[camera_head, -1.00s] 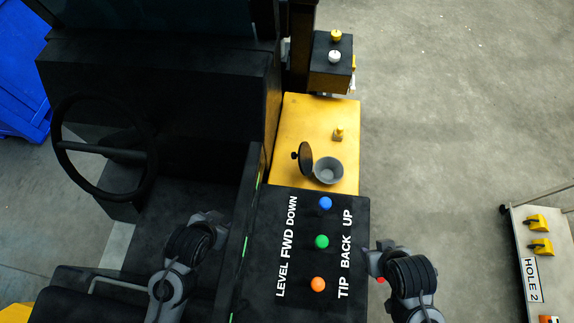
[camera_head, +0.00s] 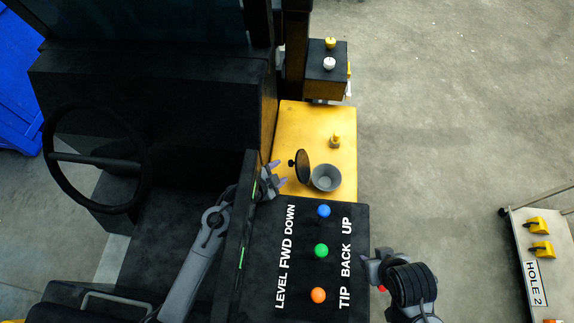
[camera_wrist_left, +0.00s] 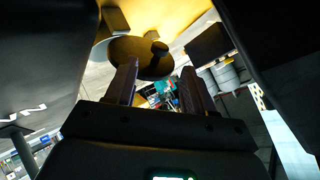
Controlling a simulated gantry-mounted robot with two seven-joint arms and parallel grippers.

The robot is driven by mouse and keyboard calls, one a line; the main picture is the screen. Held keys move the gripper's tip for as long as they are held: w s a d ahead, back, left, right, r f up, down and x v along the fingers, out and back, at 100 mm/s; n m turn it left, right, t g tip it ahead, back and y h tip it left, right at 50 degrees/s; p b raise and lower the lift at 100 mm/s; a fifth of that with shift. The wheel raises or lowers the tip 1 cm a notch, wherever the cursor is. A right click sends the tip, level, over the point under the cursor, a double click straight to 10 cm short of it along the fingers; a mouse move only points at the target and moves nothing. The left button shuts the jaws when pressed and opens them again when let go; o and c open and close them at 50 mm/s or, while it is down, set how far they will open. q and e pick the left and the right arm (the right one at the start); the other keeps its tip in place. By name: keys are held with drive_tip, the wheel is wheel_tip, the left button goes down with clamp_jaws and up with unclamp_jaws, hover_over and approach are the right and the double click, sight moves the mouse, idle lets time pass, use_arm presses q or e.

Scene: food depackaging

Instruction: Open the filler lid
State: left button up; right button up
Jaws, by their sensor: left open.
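The filler lid (camera_head: 303,167) is a dark round disc with a small knob on its left side. It stands upright, swung open, at the left edge of the grey filler cup (camera_head: 326,178) on the yellow housing. My left gripper (camera_head: 281,172) is open and empty, just left of the lid, with its fingers pointing toward it. In the left wrist view the lid (camera_wrist_left: 140,58) and its knob show just beyond the spread fingers (camera_wrist_left: 160,75). I cannot tell whether they touch. My right gripper (camera_head: 372,270) is right of the black control panel, away from the lid.
The black panel (camera_head: 262,295) has blue, green and orange knobs in front of the filler. A yellow fitting (camera_head: 335,141) stands behind the cup. A black box (camera_head: 327,75) with white and yellow knobs is further back. The steering wheel (camera_head: 50,160) is at left.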

sight(289, 165)
use_arm(q)
drive_tip(key=shift+x, duration=3.25)
clamp_jaws()
